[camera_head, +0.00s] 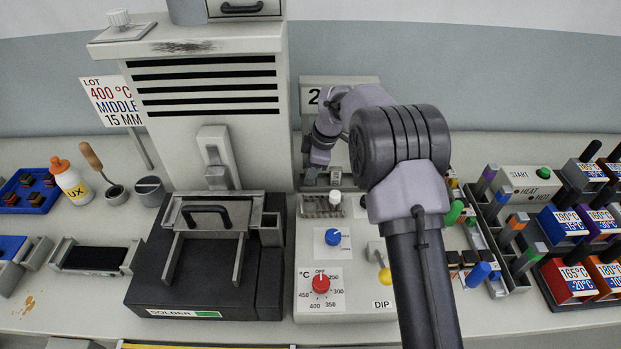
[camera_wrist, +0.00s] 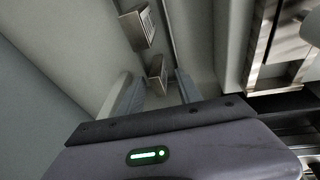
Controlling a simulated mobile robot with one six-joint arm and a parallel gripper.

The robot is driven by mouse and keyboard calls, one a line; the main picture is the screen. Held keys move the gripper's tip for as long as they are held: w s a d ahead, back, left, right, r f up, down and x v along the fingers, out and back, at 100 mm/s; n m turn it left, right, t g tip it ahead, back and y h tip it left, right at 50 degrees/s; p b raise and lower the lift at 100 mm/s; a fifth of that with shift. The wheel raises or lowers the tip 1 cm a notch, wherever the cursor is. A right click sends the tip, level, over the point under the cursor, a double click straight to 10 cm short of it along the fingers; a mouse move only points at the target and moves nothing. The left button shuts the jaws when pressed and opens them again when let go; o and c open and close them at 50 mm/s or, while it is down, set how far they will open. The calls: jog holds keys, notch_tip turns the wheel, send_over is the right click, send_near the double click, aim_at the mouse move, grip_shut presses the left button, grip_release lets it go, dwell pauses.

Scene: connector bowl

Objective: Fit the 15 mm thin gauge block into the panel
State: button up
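In the wrist view my gripper (camera_wrist: 160,82) shows two fingers spread apart. A small metal block (camera_wrist: 157,75) with a marked face appears between the fingertips, with a gap visible on each side. A second metal block (camera_wrist: 138,27) with a printed face is farther up. I cannot tell which of them is the 15 mm thin gauge block. In the head view my gripper (camera_head: 315,168) is low at the back of the white control panel (camera_head: 365,265), beneath the plate marked 2. My arm hides part of the panel and what lies behind it.
The panel carries a slotted metal piece (camera_head: 322,206), a blue knob (camera_head: 333,237) and a red temperature dial (camera_head: 321,284). The solder unit (camera_head: 205,255) stands left.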

grip_shut()
dwell(1.2)
